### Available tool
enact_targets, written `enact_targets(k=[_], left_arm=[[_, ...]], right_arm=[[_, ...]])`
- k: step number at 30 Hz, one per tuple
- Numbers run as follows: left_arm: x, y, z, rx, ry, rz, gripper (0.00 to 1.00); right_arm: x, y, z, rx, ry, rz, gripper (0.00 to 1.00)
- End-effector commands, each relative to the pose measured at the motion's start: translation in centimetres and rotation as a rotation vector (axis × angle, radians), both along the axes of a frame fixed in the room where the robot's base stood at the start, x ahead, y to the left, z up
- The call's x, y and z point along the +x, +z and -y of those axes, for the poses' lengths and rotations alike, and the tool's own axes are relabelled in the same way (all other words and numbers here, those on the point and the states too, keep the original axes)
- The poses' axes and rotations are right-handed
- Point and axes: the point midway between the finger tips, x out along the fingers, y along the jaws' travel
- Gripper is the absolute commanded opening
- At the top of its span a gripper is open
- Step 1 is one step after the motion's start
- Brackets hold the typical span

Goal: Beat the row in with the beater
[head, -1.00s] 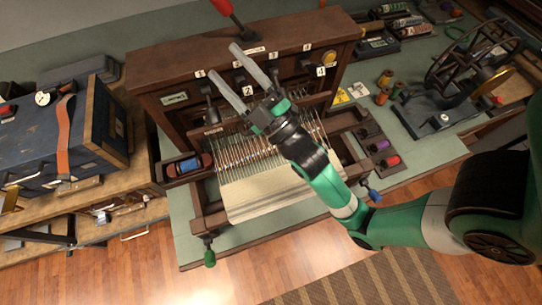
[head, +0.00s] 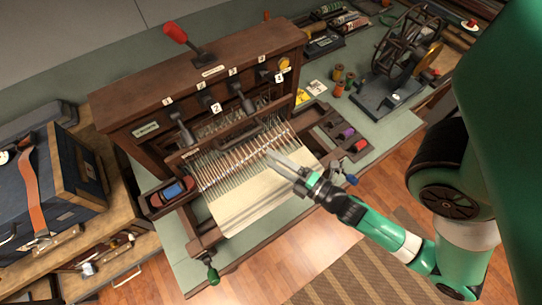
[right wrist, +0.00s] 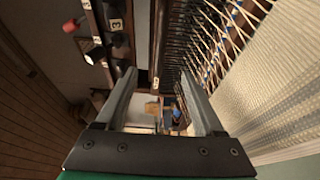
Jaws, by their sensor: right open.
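The small wooden table loom (head: 205,65) stands on a green bench top. A dark wooden crossbar with a small label (head: 190,152), apparently the beater, spans the loom behind the warp threads (head: 240,155). Pale woven cloth (head: 250,205) lies at the front. My right gripper (head: 270,159) is open and empty, its fingers over the right part of the cloth near the warp. In the right wrist view, the open fingers (right wrist: 160,88) have warp threads and cloth (right wrist: 275,85) to their right. I cannot tell if they touch anything. My left gripper is not in view.
Numbered levers (head: 240,97) project from the loom's front; a red-handled lever (head: 178,33) tops it. A shuttle (head: 172,190) lies in the left side tray. Spools (head: 360,145) sit right. A winder (head: 395,75) and blue case (head: 50,195) flank the loom.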

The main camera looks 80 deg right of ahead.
Motion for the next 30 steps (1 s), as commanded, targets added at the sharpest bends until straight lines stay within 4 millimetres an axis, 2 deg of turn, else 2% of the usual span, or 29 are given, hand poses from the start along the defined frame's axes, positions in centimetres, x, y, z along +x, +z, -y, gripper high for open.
enact_targets(k=[5,21,30], left_arm=[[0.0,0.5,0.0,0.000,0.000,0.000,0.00],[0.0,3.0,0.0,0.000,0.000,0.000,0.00],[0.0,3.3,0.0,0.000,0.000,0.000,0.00]], right_arm=[[1.1,0.2,0.5,-0.001,0.002,0.004,0.70],[7.5,0.3,3.8,0.000,0.002,0.004,0.70],[8.9,0.1,4.5,0.002,0.001,0.002,0.70]])
